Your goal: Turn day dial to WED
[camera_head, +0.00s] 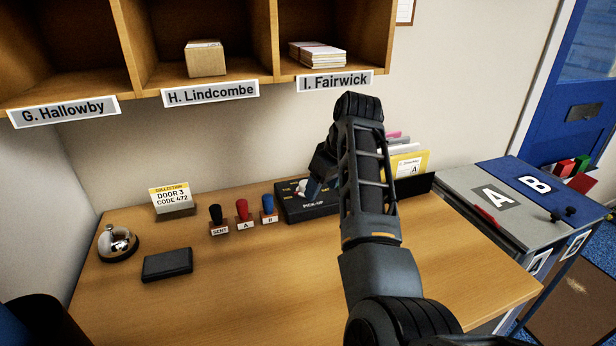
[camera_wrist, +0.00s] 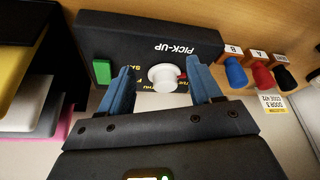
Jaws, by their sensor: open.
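The day dial (camera_wrist: 163,77) is a round white knob with a small red mark on its right side in the wrist view. It sits on a black box (camera_head: 297,211) lettered PICK-UP, at the back of the wooden desk. My gripper (camera_wrist: 157,82) is open, with one blue finger on each side of the knob and a gap to each. Day letters in yellow show around the knob but are partly covered by the fingers. In the head view my arm hides the right part of the box, and the dial (camera_head: 301,186) shows only in part.
Black, red and blue stamps (camera_head: 243,211) stand left of the box. A bell (camera_head: 118,243), a black pad (camera_head: 167,264) and a door-code sign (camera_head: 172,199) are farther left. Pigeonholes (camera_head: 137,80) hang above. A file holder (camera_head: 412,184) stands to the right.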

